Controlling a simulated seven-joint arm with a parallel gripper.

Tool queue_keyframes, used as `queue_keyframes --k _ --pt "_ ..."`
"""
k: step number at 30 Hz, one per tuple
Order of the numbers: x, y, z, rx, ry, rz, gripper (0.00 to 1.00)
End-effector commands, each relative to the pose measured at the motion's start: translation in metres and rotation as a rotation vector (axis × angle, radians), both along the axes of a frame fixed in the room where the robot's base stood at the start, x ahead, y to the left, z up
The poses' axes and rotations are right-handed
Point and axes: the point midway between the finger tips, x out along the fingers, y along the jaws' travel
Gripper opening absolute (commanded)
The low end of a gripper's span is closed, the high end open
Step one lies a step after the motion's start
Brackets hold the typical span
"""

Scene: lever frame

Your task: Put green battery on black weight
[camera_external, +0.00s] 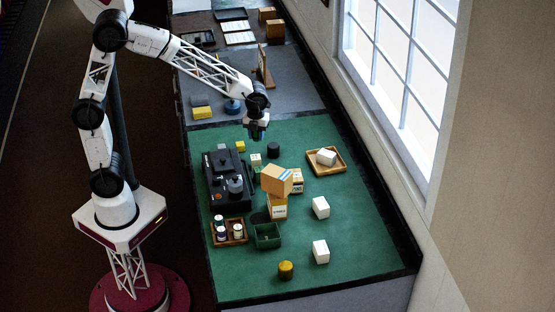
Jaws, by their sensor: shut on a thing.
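My gripper (257,136) hangs above the far part of the green mat, pointing down. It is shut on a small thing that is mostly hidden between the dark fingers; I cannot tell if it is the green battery. A short black cylinder, seemingly the black weight (273,150), stands on the mat just below and to the right of my gripper, apart from it. A small yellow-green block (240,146) sits to the left of the weight. No green battery shows clearly elsewhere.
Cardboard boxes (277,180) are stacked mid-mat. A wooden tray (340,168) holds a white block. The right front mat is mostly clear.

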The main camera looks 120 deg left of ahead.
Motion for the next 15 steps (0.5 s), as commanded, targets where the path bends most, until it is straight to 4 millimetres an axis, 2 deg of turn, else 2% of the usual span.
queue_keyframes --k 1,6,15 --pt "-0.012 -0.003 -0.001 0.000 0.000 0.005 0.08" --pt "-0.045 -0.014 -0.005 0.000 -0.001 0.014 0.08" --pt "-0.081 -0.029 -0.012 0.000 0.000 0.025 0.08"
